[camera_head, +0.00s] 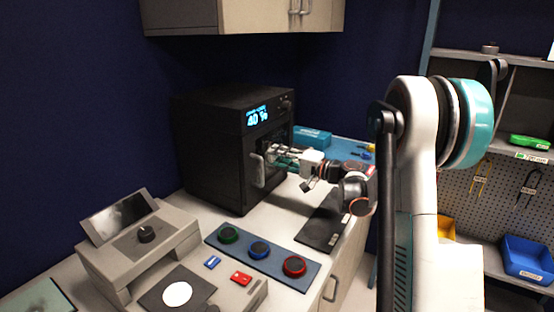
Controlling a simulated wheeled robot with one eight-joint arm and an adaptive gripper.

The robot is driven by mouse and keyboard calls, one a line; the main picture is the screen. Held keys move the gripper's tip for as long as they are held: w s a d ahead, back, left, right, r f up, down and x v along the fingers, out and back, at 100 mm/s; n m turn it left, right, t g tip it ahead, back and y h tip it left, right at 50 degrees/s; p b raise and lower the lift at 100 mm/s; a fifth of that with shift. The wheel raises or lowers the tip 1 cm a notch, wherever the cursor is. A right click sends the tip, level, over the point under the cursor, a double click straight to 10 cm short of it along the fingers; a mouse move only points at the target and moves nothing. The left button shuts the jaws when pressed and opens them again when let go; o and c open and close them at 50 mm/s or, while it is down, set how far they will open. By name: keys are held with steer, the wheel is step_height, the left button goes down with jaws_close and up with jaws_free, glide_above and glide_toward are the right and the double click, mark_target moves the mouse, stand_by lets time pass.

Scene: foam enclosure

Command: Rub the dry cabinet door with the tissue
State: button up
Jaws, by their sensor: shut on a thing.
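The dry cabinet (208,150) is a black box on the counter with a lit display reading 40 %. Its door (266,182) faces right and has a pale vertical handle (258,170). My gripper (272,152) is at the upper part of the door, close to the handle, with the arm reaching in from the right. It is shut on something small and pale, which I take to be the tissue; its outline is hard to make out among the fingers. I cannot tell whether it touches the door.
A dark mat (322,232) lies below the arm. In front are a blue-grey strip (276,262) with green, blue and red round pieces, and a grey instrument (140,240). A wall cabinet (245,16) hangs above.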

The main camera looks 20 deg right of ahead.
steer(key=s+a, duration=0.2)
steer(key=a, duration=0.1)
steer(key=shift+s+a+f+b, duration=0.1)
steer(key=shift+s+a+b, duration=0.15)
steer(key=shift+a+b, duration=0.1)
stand_by(1.3)
steer(key=shift+d, duration=0.1)
steer(key=shift+v, duration=3)
steer(key=v, duration=0.3)
steer(key=shift+b, duration=0.3)
